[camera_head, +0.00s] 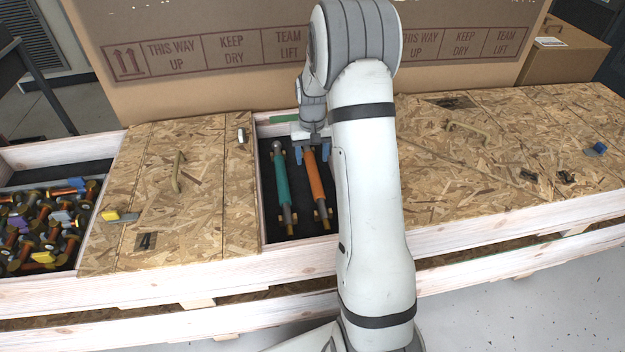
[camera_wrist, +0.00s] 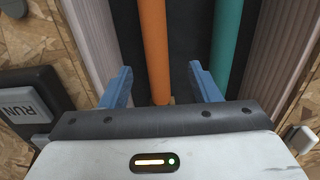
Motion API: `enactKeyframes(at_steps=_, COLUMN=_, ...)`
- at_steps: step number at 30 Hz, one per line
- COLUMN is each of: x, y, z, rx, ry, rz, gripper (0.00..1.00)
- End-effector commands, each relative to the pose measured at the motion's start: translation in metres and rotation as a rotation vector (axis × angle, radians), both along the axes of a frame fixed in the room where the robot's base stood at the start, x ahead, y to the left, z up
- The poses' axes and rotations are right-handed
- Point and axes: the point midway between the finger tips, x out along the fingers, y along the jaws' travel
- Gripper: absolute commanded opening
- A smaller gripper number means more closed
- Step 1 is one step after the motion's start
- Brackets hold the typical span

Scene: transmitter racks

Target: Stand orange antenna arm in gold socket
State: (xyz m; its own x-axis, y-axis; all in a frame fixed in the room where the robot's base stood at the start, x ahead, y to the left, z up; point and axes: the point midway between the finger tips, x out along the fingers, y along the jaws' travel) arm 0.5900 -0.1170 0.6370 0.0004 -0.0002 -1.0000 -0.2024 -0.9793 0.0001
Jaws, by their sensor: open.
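The orange antenna arm (camera_head: 316,184) lies in a dark-lined open compartment, with a grey lower end. In the wrist view the orange arm (camera_wrist: 153,45) runs lengthwise between my blue fingertips, nearer the left one. My gripper (camera_head: 311,154) is open over the arm's upper part; it also shows in the wrist view (camera_wrist: 161,70). No contact between fingers and arm is visible. A teal arm (camera_head: 281,181) lies beside it on the left, and it shows outside the right finger in the wrist view (camera_wrist: 227,45). I cannot make out a gold socket.
Chipboard lids with handles flank the compartment at left (camera_head: 205,200) and right (camera_head: 450,180). The compartment's pale wooden wall (camera_head: 300,257) stands close in front. An open bin (camera_head: 85,262) at far left holds many loose coloured parts. A large cardboard box (camera_head: 220,75) stands behind.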

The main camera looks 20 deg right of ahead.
Motion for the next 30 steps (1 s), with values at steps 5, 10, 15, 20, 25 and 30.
enactKeyframes(at_steps=5, x=-0.001, y=0.0, z=-0.019, rx=0.0, ry=0.002, rz=0.0, gripper=0.56)
enactKeyframes(at_steps=10, x=-0.002, y=-0.004, z=-0.04, rx=0.001, ry=0.003, rz=0.0, gripper=0.56)
enactKeyframes(at_steps=15, x=-0.003, y=-0.004, z=-0.064, rx=0.0, ry=0.002, rz=0.001, gripper=0.56)
enactKeyframes(at_steps=20, x=-0.002, y=-0.004, z=-0.066, rx=0.0, ry=0.0, rz=0.002, gripper=0.56)
enactKeyframes(at_steps=25, x=-0.002, y=-0.004, z=-0.065, rx=0.0, ry=0.0, rz=0.002, gripper=0.5)
enactKeyframes(at_steps=30, x=-0.002, y=-0.004, z=-0.065, rx=0.0, ry=0.001, rz=0.003, gripper=0.37)
